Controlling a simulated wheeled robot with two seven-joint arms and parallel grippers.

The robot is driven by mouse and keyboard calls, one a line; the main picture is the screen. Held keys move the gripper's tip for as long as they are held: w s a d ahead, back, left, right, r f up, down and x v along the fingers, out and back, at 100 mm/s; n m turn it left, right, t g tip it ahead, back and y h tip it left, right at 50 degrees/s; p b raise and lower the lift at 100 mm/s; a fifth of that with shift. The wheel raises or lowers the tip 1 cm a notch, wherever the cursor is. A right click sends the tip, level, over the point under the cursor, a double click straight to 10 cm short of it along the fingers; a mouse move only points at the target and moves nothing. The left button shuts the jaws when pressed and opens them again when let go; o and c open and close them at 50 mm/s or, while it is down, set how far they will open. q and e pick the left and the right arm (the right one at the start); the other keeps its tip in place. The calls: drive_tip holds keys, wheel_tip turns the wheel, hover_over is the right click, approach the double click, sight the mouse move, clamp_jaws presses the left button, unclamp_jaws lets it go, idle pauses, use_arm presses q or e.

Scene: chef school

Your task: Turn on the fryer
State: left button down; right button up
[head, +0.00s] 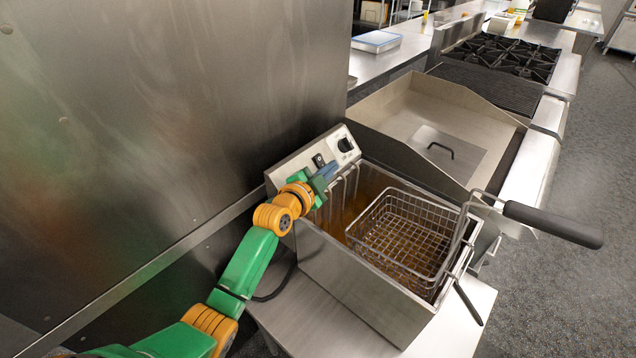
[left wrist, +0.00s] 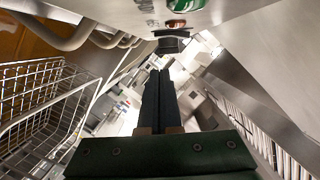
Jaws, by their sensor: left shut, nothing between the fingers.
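The fryer (head: 345,265) is a steel box with oil in its tank and a wire basket (head: 400,237) inside. Its sloped control panel (head: 296,160) at the back carries a black knob (head: 345,145) and a small dark switch (head: 318,160). My left gripper (head: 333,168) is shut and empty, just in front of the panel near the switch. In the left wrist view, the shut fingers (left wrist: 160,92) point toward a black switch-like part (left wrist: 172,44) on the panel, with a reddish round part (left wrist: 176,24) beyond it. I cannot tell whether the fingertips touch it. My right gripper is out of view.
A tall steel wall (head: 170,110) stands close on the left. The basket's black handle (head: 553,224) sticks out to the right. A griddle (head: 430,130) and a burner stove (head: 505,56) stand behind the fryer. Heating tubes (left wrist: 60,33) lie beside the gripper in the left wrist view.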

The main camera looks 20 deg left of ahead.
use_arm(q)
drive_tip(key=v, duration=0.6)
drive_tip(key=d+b+v, duration=0.1)
drive_tip(key=v, duration=0.3)
drive_tip(key=shift+s, duration=0.2)
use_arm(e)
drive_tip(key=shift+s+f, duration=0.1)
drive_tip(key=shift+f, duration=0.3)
use_arm(q)
drive_tip(key=shift+w+a, duration=0.1)
drive_tip(key=shift+a, duration=0.1)
drive_tip(key=shift+f, duration=0.15)
